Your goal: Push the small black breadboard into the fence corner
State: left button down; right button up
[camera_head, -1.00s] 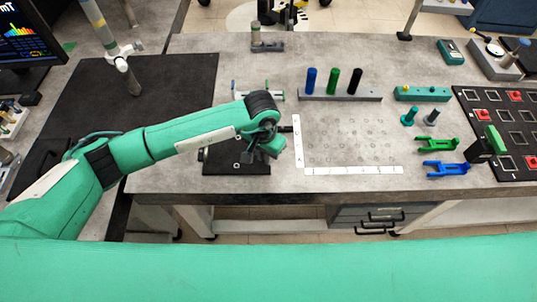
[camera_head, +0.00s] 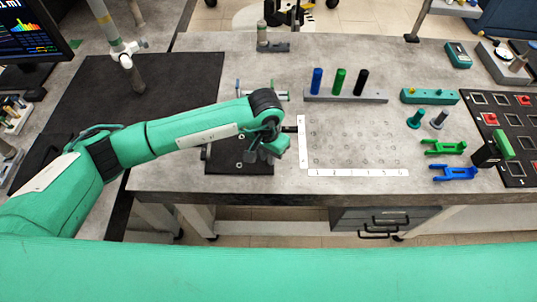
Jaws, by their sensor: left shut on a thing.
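The small black breadboard (camera_head: 228,161) lies flat near the table's front edge, left of centre, with small holes on it. My left arm reaches across from the left and covers its upper part. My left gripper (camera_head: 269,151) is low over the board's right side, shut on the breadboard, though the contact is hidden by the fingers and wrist. A white L-shaped strip (camera_head: 303,150) with marks stands right of the board, with a gap between them. I cannot tell which edges form the fence corner. My right gripper is not in view.
A dotted grey area (camera_head: 350,143) lies inside the white strip. Behind it is a rack (camera_head: 345,98) with blue, green and black cylinders. Green (camera_head: 443,147) and blue (camera_head: 455,173) forked parts lie to the right, near a black grid board (camera_head: 512,125).

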pick_arm(q)
jog(key=shift+w+a, duration=0.2)
jog(key=shift+a, duration=0.05)
jog(key=shift+a+b, duration=0.1)
jog(key=shift+b, duration=0.55)
jog(key=c, duration=1.6)
grip_release()
jog(key=o, duration=0.3)
jog(key=shift+a, duration=0.2)
jog(key=shift+d, duration=0.15)
